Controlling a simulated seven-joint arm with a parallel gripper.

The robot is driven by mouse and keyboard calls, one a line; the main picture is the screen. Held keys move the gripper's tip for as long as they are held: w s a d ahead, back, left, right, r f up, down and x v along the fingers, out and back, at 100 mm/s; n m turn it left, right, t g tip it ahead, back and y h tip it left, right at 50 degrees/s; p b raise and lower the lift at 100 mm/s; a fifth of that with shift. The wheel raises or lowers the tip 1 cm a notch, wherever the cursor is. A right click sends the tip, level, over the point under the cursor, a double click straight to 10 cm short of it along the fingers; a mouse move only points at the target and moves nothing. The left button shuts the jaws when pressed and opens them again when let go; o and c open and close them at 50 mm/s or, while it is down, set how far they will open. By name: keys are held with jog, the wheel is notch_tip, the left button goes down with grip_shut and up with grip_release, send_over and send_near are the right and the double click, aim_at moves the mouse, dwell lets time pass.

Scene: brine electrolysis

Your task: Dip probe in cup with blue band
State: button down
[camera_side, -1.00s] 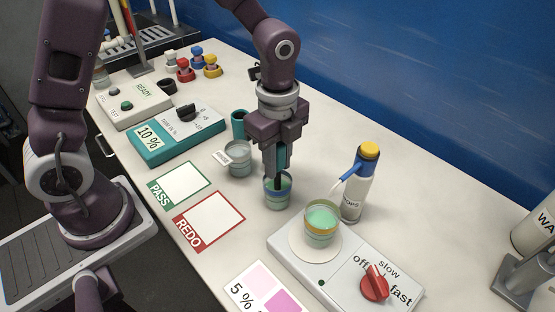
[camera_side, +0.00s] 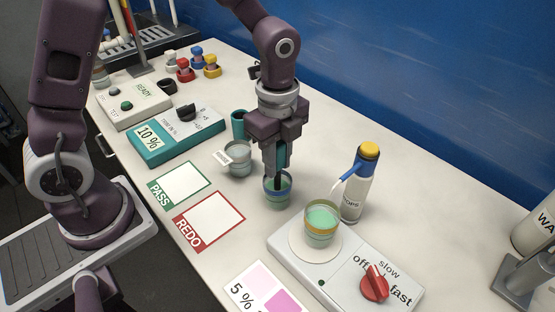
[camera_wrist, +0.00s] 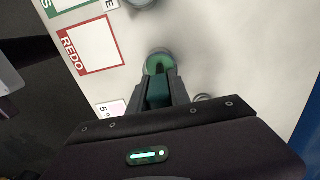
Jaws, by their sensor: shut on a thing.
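The cup with the blue band (camera_side: 278,196) stands on the white bench and holds green liquid. My gripper (camera_side: 276,172) is directly above it, shut on the teal probe (camera_side: 283,152). The probe points down and its lower end is inside the cup's mouth. How deep the tip sits is hidden by the fingers and the cup wall. In the wrist view the probe (camera_wrist: 159,92) is between my fingers, with the green cup (camera_wrist: 159,61) just beyond it.
A cup with a yellow band (camera_side: 320,226) stands on the stirrer plate (camera_side: 345,262) at front right. A dropper bottle (camera_side: 359,185) stands behind it. A labelled clear cup (camera_side: 238,163) and a teal holder (camera_side: 239,124) are close to the left. PASS (camera_side: 180,185) and REDO (camera_side: 208,222) mats lie left.

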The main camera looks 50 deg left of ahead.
notch_tip(320, 180, up, 11)
jog(key=shift+f, duration=0.1)
dwell(0.5)
jog(key=w+a+f+n, duration=0.3)
jog(key=a+n, duration=0.2)
jog(key=n, duration=0.4)
jog(key=w+a+f+n, duration=0.3)
jog(key=a+n, duration=0.3)
jog(key=n, duration=0.3)
jog(key=shift+w+a+f, duration=0.15)
jog(key=shift+a+f, duration=0.1)
jog(key=shift+f, duration=0.3)
